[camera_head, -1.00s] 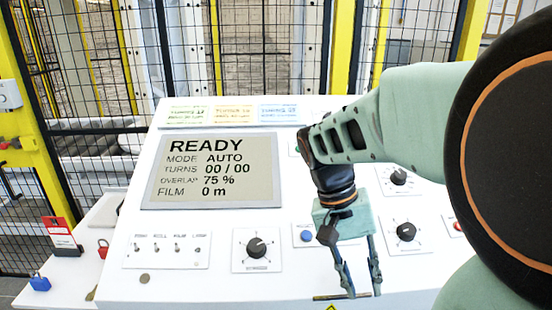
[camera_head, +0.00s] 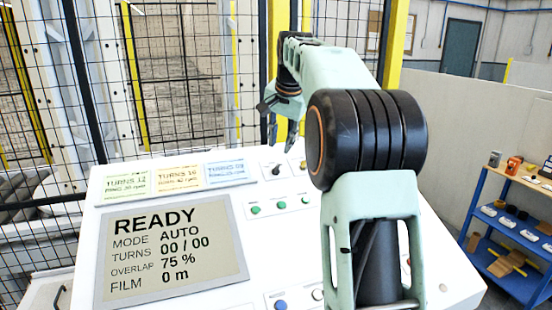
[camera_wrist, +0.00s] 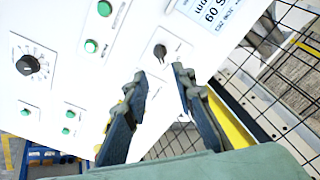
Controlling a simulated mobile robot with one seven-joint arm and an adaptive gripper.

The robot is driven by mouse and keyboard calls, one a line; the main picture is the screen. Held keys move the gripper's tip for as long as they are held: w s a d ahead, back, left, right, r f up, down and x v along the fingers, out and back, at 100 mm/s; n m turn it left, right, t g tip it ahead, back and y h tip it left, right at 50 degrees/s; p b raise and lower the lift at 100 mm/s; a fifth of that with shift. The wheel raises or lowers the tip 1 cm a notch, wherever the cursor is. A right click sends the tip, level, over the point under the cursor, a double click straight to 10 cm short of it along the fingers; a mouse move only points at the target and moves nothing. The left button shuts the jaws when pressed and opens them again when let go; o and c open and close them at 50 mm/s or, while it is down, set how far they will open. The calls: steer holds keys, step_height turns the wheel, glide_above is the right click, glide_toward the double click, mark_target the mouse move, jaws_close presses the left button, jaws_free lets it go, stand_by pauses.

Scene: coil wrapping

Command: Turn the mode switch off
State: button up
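A small black selector knob (camera_head: 276,170) on a white plate sits near the panel's back edge, right of the blue-text card. Its label is too small to read, so I cannot confirm it is the mode switch. The wrist view shows a like knob (camera_wrist: 160,52) just beyond the gap between my fingertips, with no visible contact. My gripper (camera_head: 284,140) is over the back of the panel, and its fingers stand apart and empty in the wrist view (camera_wrist: 160,78).
Green buttons (camera_head: 255,210) lie in front of the knob. A larger black dial (camera_wrist: 28,65) shows at left in the wrist view. A black mesh fence (camera_head: 180,90) with yellow posts stands behind the panel. A blue shelf (camera_head: 510,225) stands at far right.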

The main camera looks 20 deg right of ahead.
mark_target(277, 167)
steer(key=x, duration=1)
steer(key=shift+w+f+p, duration=0.15)
steer(key=shift+f+p, duration=0.15)
steer(key=shift+p, duration=0.1)
steer(key=shift+c, duration=0.5)
jaws_close()
